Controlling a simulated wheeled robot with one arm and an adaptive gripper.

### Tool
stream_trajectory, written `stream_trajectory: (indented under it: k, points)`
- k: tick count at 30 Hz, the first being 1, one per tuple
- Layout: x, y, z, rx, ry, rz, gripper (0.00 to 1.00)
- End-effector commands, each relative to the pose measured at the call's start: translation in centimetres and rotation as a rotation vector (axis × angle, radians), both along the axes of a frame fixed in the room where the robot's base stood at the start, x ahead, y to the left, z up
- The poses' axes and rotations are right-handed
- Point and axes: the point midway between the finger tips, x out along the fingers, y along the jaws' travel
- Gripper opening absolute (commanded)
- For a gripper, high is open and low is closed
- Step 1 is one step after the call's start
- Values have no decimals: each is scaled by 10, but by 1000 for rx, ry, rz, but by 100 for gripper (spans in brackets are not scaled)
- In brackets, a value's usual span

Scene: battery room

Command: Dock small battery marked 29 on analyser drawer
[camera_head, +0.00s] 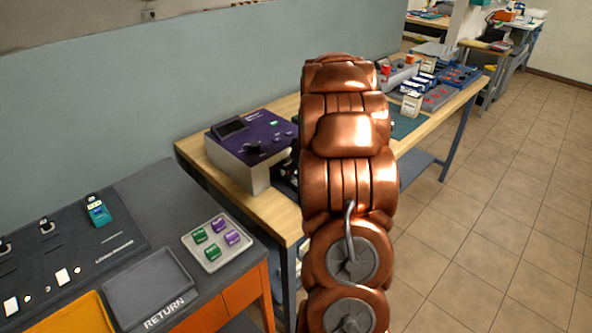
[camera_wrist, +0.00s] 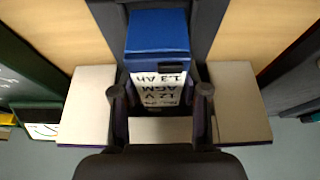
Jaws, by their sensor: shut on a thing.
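A blue battery (camera_wrist: 158,40) with a white label reading "12 V AGM 1.3 Ah" upside down sits between the fingers of my gripper (camera_wrist: 159,92) in the wrist view. My gripper is shut on it. The dark drawer (camera_wrist: 203,30) of the analyser lies under and beside the battery; I cannot tell whether the battery rests on it. The analyser's pale body (camera_wrist: 240,110) shows on both sides of the fingers. In the head view the purple-topped analyser (camera_head: 250,143) stands on the wooden table, and my copper arm hides the gripper and battery. No number 29 is readable.
A dark bench at front left holds a RETURN tray (camera_head: 150,287), a grey pad (camera_head: 208,262) with green and purple blocks, and a teal padlock-like piece (camera_head: 97,211). Small boxes and trays stand farther along the wooden table (camera_head: 190,150). The tiled floor (camera_head: 480,220) at right is clear.

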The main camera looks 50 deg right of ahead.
Motion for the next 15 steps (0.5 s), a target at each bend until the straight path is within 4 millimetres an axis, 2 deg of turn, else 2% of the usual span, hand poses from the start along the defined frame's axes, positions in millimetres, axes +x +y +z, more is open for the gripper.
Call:
stream_trajectory:
  k: [5, 6, 12, 15]
  points:
    - [-3, 1, -6, 5, 10, 2, 0]
    - [-3, 1, -7, 6, 11, 2, 47]
    - [-3, 1, -6, 6, 9, 2, 68]
    - [-2, 1, -5, 6, 9, 2, 69]
